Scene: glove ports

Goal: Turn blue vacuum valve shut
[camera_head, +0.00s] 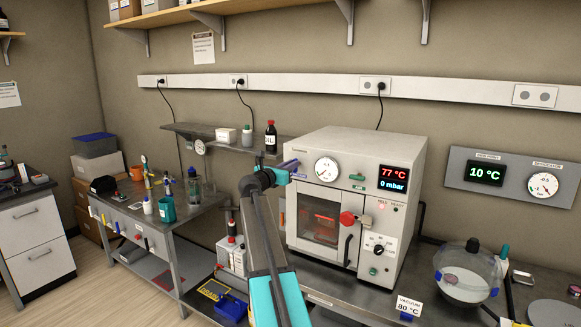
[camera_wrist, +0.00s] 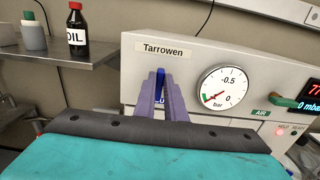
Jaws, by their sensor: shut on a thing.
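The blue vacuum valve handle (camera_wrist: 160,77) shows at the upper left of the oven front in the wrist view, pointing roughly upright. My gripper (camera_wrist: 162,90) has its purple fingers shut on it, and they hide its lower part and most of the label below. In the head view my gripper (camera_head: 291,164) reaches the oven's upper left front, and the valve cannot be made out there. The white vacuum oven (camera_head: 385,145) has a round gauge (camera_wrist: 227,88) right of the valve. Its display (camera_head: 393,178) reads 77 °C and 0 mbar.
A green air valve (camera_head: 357,177) and a red door knob (camera_head: 347,218) are on the oven front. A shelf with an oil bottle (camera_wrist: 76,35) is to the left. A glass desiccator (camera_head: 465,273) stands on the bench at right.

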